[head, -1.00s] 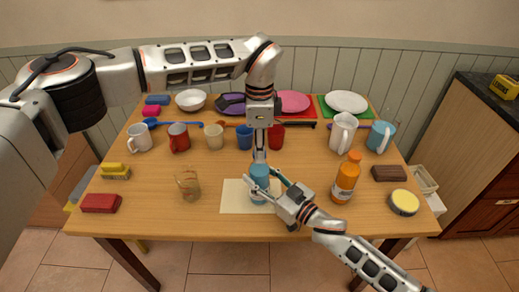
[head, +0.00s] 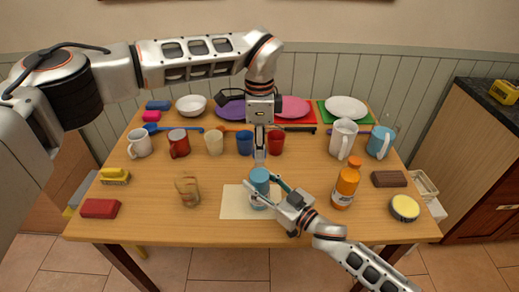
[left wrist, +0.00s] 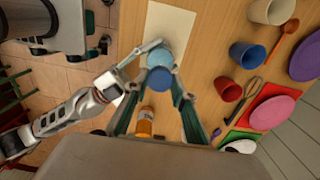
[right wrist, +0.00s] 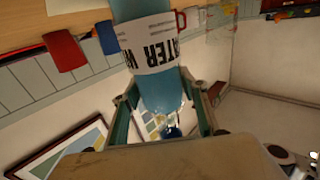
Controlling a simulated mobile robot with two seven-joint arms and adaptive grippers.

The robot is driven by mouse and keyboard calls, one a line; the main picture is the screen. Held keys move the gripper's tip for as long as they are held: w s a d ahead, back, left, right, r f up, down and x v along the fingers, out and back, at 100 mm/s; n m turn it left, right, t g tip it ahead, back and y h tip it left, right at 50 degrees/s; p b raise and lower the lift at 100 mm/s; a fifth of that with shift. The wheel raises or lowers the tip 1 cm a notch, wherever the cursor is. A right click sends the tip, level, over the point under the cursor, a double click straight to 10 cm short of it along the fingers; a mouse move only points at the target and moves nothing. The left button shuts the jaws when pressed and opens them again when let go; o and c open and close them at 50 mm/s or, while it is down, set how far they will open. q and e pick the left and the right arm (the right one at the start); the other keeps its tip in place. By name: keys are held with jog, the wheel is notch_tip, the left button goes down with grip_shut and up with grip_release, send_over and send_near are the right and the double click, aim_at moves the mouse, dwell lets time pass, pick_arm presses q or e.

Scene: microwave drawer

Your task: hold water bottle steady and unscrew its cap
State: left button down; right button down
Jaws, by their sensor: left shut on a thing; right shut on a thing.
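The light blue water bottle (head: 260,188) stands upright over the pale mat (head: 234,203) at the front middle of the table. My right gripper (head: 262,196) is shut around the bottle from the right. In the right wrist view the bottle (right wrist: 138,12) shows a white label with black letters between the fingers. My left gripper (head: 260,163) points down from above, its fingertips at the bottle's top. In the left wrist view it is shut on the darker blue cap (left wrist: 160,79), in front of the lighter bottle (left wrist: 168,52). I cannot tell whether cap and bottle touch.
An orange bottle (head: 344,188) stands close right of my right gripper. Several mugs and cups, such as a red cup (head: 276,143), line the table behind. A yellow-topped tin (head: 404,208) lies at right.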

pick_arm(q)
jog(key=shift+r, duration=1.6)
pick_arm(e)
jog(key=c, duration=1.1)
grip_release()
